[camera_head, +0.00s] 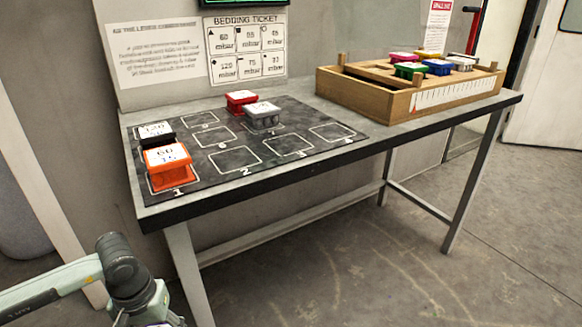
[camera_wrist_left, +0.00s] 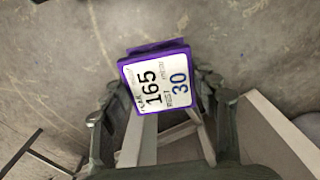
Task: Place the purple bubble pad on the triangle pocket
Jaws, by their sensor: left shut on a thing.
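The purple bubble pad (camera_wrist_left: 155,85) shows in the left wrist view with a white label reading 165 and 30. My left gripper (camera_wrist_left: 157,103) is shut on it, with a finger on either side, above the concrete floor. In the head view my left arm is low at the left, in front of the table, and its gripper is mostly cut off by the bottom edge. The dark mat (camera_head: 262,142) on the table has several white-outlined pockets. The marks on them are too small to tell which is the triangle pocket. My right gripper is not in view.
On the mat sit an orange pad (camera_head: 168,167), a black pad (camera_head: 157,134), a red pad (camera_head: 240,101) and a grey pad (camera_head: 262,116). Several outlined pockets are bare. A wooden tray (camera_head: 395,105) with coloured pads stands at the right. A bedding ticket (camera_head: 247,49) hangs behind.

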